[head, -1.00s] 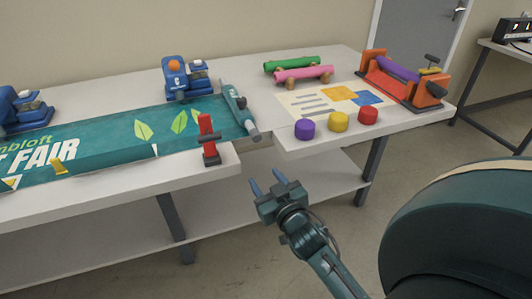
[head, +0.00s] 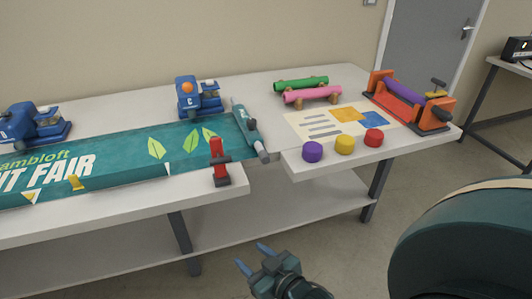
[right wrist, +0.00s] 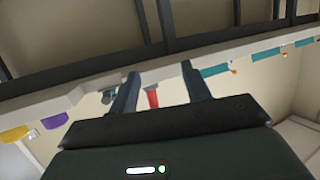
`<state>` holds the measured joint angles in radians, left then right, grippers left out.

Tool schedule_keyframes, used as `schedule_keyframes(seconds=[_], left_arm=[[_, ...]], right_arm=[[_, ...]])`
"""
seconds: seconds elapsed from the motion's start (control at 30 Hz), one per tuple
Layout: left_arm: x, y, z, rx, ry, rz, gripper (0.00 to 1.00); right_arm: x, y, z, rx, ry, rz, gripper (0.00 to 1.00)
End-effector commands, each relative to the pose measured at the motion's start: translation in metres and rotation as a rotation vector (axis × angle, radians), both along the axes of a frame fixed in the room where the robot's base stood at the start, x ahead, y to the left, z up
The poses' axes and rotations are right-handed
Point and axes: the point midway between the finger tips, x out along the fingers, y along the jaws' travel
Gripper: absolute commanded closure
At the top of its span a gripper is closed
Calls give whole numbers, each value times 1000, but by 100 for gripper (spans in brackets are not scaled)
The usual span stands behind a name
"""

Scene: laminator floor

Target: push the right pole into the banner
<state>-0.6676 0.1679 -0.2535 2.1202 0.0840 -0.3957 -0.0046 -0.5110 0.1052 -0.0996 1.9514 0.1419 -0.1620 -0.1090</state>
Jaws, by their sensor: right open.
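The teal banner (head: 120,163) lies along the table with white lettering and green leaves. A teal pole with grey ends (head: 248,128), seemingly the right pole, lies at the banner's right end, beside the gap in the table's front edge. Whether any of it is inside the banner I cannot tell. My right gripper (head: 253,257) is open and empty, in front of and apart from the table, low in the picture. In the right wrist view its two fingers (right wrist: 159,71) stand apart with nothing held between them. My left gripper is not in view.
A red clamp (head: 219,165) stands at the front edge near the pole; it also shows in the right wrist view (right wrist: 152,98). A blue device (head: 200,98) stands behind. Purple (head: 312,152), yellow (head: 345,145) and red (head: 374,138) pucks line the right table part. A lower shelf (head: 300,186) runs underneath.

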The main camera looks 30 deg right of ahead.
Motion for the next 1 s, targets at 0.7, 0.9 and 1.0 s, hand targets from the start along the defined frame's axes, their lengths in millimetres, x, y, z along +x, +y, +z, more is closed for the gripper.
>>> schedule_keyframes(seconds=[0.7,0.9,1.0], left_arm=[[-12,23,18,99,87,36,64],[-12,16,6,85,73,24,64],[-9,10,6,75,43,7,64]], right_arm=[[85,-135,77,-164,-297,-364,52],[118,-143,74,-162,-299,-364,52],[139,-148,73,-162,-300,-364,52]])
